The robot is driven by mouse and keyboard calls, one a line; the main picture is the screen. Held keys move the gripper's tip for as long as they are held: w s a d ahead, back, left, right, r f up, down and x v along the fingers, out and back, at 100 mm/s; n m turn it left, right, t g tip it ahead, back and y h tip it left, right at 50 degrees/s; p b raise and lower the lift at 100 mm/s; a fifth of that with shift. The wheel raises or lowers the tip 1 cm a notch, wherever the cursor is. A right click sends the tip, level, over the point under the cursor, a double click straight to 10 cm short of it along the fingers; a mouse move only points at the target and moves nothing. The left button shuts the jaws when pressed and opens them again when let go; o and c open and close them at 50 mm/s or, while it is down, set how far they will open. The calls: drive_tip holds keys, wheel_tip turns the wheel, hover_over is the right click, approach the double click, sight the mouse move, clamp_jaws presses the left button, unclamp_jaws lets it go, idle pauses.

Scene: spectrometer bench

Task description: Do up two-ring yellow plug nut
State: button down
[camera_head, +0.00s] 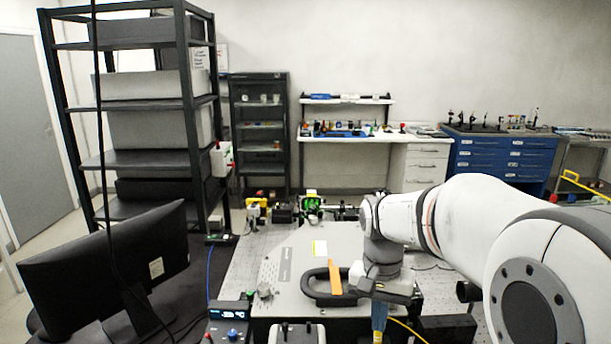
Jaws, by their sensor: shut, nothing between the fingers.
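A yellow cable (408,329) runs at the bottom edge just right of the gripper. I cannot make out a plug nut or its two rings; my wrist and gripper cover part of that area.
A black handle-like loop (309,291) and an orange strip (334,276) lie left of the gripper. A blue-fronted control box (230,333) stands at front left, near a black monitor (105,270). Small optics parts (311,203) stand behind the cover.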

sight(378, 342)
drive_tip(key=shift+m, duration=0.6)
drive_tip(key=f+b, duration=0.1)
drive_tip(key=f, duration=0.1)
drive_tip(key=f+b, duration=0.4)
drive_tip(key=shift+s+d+f, duration=0.25)
drive_tip(key=shift+s+f, duration=0.05)
drive_tip(key=shift+f, duration=0.1)
drive_tip(key=shift+w, duration=0.25)
